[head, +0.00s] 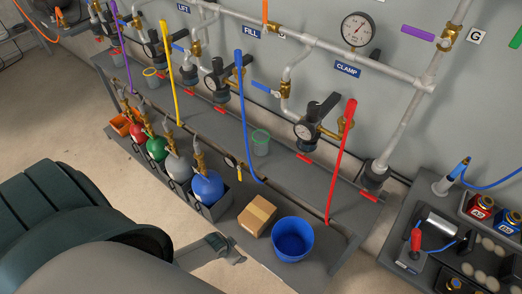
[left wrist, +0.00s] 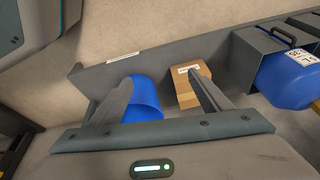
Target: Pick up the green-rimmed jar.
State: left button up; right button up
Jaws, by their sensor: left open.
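The green-rimmed jar (head: 260,143) is a small translucent grey cup with a green ring at its top. My left gripper (head: 228,249) is low in front of the bench, near the cardboard box and well apart from the jar. In the left wrist view its two fingers (left wrist: 160,88) are spread with nothing held between them. My right gripper is in neither view.
A cardboard box (head: 257,215) and a blue bucket (head: 292,240) sit on the lower shelf. Several coloured cylinders, including a blue one (head: 207,187), stand left of them. A yellow-rimmed jar (head: 152,76) is farther left. A red lever (head: 342,160) rises right of the green-rimmed jar.

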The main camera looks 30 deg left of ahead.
pick_arm(q)
jog(key=w+r+t+b, duration=0.1)
jog(key=w+r+b, duration=0.2)
jog(key=w+r, duration=0.6)
jog(key=w+d+r+m+h+b, duration=0.2)
jog(key=w+d+r+b, duration=0.15)
jog(key=r, duration=0.55)
jog(key=w+d+r+m+h+b, duration=0.1)
jog(key=w+d+r+m+b, duration=0.15)
jog(key=w+r, duration=0.4)
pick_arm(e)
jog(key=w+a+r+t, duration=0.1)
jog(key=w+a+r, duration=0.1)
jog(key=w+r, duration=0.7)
pick_arm(q)
jog(key=w+a+r, duration=0.3)
jog(key=a+r, duration=0.6)
jog(key=w+a+r+n+t, duration=0.1)
jog(key=w+a+r, duration=0.3)
jog(key=a+r, duration=0.4)
notch_tip(320, 180, up, 2)
jog(key=shift+a+r, duration=0.25)
jog(key=shift+a, duration=0.15)
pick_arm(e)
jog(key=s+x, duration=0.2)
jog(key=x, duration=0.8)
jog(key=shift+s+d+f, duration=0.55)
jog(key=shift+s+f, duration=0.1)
pick_arm(q)
jog(key=shift+f, duration=0.1)
